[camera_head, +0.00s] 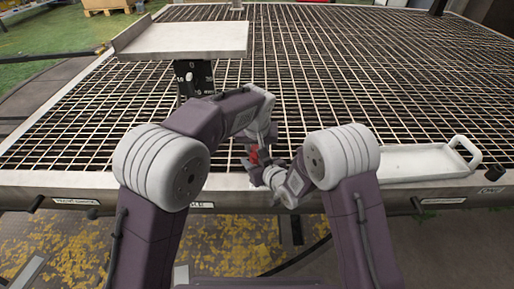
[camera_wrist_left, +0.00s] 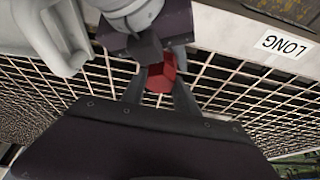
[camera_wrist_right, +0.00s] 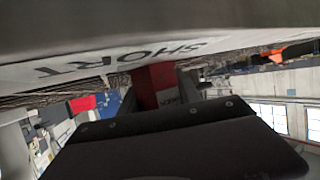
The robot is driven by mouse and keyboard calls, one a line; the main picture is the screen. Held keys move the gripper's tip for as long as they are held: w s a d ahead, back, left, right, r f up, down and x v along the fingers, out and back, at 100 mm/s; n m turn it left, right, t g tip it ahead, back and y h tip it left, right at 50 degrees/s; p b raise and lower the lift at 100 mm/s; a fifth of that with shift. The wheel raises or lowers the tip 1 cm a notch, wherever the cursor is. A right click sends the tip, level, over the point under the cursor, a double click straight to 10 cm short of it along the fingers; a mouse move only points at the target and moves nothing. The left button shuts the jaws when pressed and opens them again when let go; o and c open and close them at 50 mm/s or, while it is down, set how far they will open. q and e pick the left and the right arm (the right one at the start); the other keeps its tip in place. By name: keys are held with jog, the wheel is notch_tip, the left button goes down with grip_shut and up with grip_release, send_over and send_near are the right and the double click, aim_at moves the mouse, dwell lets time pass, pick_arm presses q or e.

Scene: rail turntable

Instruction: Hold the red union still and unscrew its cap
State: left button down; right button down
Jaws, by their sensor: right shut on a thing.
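The red union (camera_head: 253,154) shows as a small red patch between my two grippers, above the near edge of the grid table; the arms hide much of it. In the left wrist view a faceted red end of it (camera_wrist_left: 160,77) sits between the tips of my left gripper (camera_wrist_left: 160,88), whose fingers stand apart on either side; contact is hard to judge. My right gripper (camera_wrist_right: 165,88) is shut on the red union (camera_wrist_right: 154,78), which has a pale label patch on its lower side. Which red part is the cap I cannot tell.
A pale raised tray (camera_head: 185,38) on a black stand is at the back left of the grid table (camera_head: 330,60). A white handled tray (camera_head: 420,162) lies at the right near edge. Edge labels include LONG (camera_wrist_left: 286,46) and SHORT (camera_wrist_right: 120,60). The grid behind the grippers is clear.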

pick_arm(q)
jog(key=shift+d+n+y, duration=0.2)
jog(key=shift+n+y, duration=0.3)
jog(key=shift+n, duration=0.5)
jog(key=n+y, duration=0.1)
jog(key=n, duration=0.2)
jog(key=shift+w, duration=0.1)
jog(key=shift+n+g+y, duration=0.3)
jog(key=shift+n+y, duration=0.1)
jog(key=n+g+y, duration=0.1)
jog(key=n, duration=0.3)
jog(key=shift+w+d+f, duration=0.1)
jog(key=shift+d, duration=0.05)
jog(key=shift+n+g+y, duration=0.4)
jog(key=shift+n, duration=0.6)
jog(key=c, duration=0.9)
grip_release()
jog(key=shift+o, duration=0.7)
